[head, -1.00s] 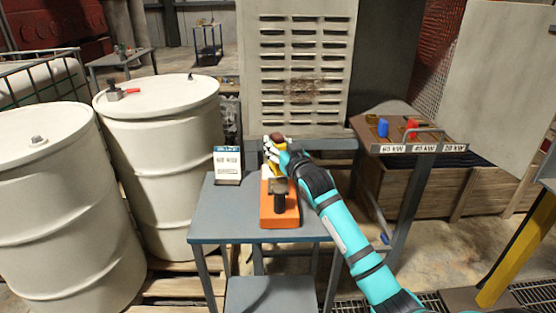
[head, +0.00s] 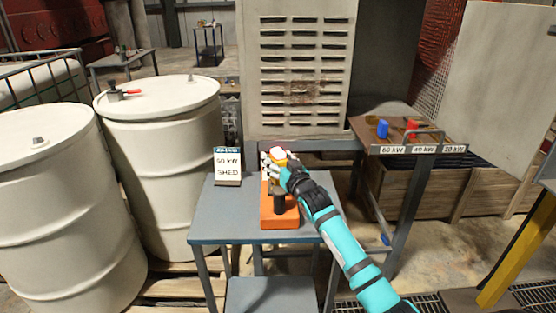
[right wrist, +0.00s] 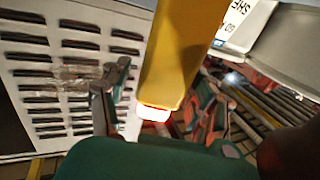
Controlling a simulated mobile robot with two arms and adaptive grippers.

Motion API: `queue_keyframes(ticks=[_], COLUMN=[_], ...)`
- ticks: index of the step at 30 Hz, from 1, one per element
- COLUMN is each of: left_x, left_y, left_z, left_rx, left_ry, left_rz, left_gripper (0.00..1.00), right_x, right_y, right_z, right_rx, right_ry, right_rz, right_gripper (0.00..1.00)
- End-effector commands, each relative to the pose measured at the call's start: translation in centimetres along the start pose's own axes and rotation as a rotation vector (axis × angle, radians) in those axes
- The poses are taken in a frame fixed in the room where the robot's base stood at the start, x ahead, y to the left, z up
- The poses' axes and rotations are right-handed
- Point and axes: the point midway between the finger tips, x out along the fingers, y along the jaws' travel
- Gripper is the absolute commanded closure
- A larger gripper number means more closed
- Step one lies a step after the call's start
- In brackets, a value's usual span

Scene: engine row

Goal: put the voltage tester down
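The voltage tester (head: 272,168) is a yellow stick with a glowing white and red tip at its upper end. My right gripper (head: 273,165) is around it, over the back half of the orange block (head: 280,222) on the grey table. In the right wrist view the tester's yellow body (right wrist: 178,50) shows large between the fingers of my right gripper (right wrist: 160,100), which looks shut on it. The tester's lower end is hidden, so I cannot tell whether it touches the block. My left gripper is out of view.
A small sign (head: 228,168) reading "60 kW SHED" stands at the grey table's (head: 222,215) back left. A louvred cabinet (head: 300,60) rises behind. White drums (head: 160,150) stand at left. A side stand at right has kW labels (head: 424,149), with blue (head: 382,129) and red (head: 411,128) pieces.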

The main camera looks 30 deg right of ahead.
Motion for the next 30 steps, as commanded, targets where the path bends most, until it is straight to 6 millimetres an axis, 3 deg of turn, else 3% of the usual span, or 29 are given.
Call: queue_keyframes(ticks=[8, 21, 30], left_x=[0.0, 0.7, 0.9], left_y=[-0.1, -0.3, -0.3], left_z=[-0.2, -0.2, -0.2], left_rx=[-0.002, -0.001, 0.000], left_ry=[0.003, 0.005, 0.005], left_rz=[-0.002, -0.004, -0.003], left_gripper=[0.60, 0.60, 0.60], right_x=[-0.6, -9.3, -12.0], right_y=[0.0, 0.0, 0.0], right_z=[-0.2, -0.1, -0.3], right_rx=[0.000, -0.001, 0.000], right_ry=[-0.001, -0.001, 0.000], right_rz=[-0.001, 0.000, 0.000], right_gripper=[0.39, 0.39, 0.39])
